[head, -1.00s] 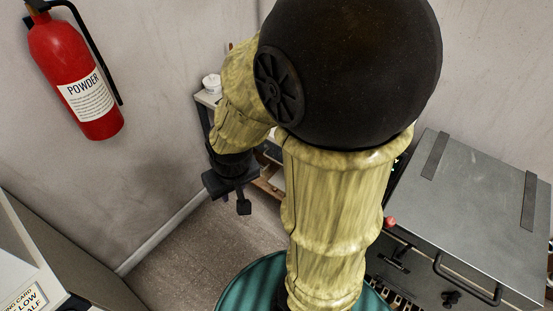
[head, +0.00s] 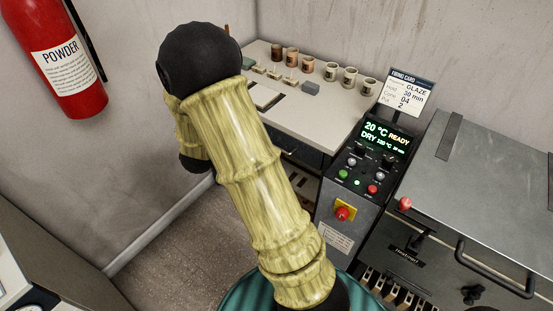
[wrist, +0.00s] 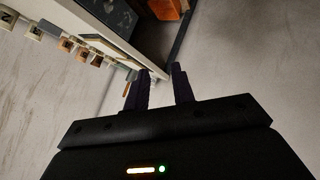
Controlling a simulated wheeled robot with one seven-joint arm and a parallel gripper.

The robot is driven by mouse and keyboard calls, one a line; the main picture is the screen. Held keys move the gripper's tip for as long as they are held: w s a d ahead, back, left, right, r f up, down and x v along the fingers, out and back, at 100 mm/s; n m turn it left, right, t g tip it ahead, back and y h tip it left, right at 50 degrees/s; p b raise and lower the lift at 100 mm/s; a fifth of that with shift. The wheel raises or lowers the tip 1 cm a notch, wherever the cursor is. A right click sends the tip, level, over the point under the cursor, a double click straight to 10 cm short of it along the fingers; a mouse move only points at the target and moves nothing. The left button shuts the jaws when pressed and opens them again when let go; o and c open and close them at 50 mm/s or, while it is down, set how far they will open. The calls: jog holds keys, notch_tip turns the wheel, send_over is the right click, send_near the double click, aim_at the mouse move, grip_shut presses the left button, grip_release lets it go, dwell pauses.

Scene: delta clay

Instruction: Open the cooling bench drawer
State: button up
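The cooling bench (head: 335,122) has a pale top and stands against the back wall in the head view. The dark front under its top, which looks like the drawer (head: 303,150), is partly hidden by my arm. In the wrist view the bench is tilted at the upper left, with a dark panel (wrist: 118,16) that may be the drawer front. My gripper (wrist: 160,88) shows in the wrist view with two dark fingers apart and nothing between them. They appear near the bench's edge; I cannot tell the distance. In the head view my arm hides the gripper.
Several small cups (head: 330,70) and sample tiles stand on the bench. A control panel (head: 362,170) with a red stop button and a grey kiln (head: 480,180) with a handle stand to the right. A red extinguisher (head: 62,65) hangs at left. Floor (head: 175,255) is bare left of my arm.

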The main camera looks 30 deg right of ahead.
jog(key=s+d+f+n+g+h+b, duration=0.1)
jog(key=d+f+g+h+b, duration=0.1)
jog(key=f, duration=0.5)
jog(key=s+d+f+g+h+b, duration=0.1)
jog(key=d+f+h+b, duration=0.4)
jog(key=d+f+h, duration=0.1)
jog(key=shift+s+d+f+n+g+h, duration=0.3)
jog(key=shift+s+f+n+g+h, duration=0.15)
jog(key=shift+h, duration=0.45)
jog(key=shift+w, duration=0.1)
jog(key=b+x, duration=0.1)
jog(key=x, duration=1.6)
jog(key=shift+w+d+b, duration=0.15)
jog(key=shift+w+b, duration=0.05)
jog(key=shift+b, duration=0.1)
grip_shut()
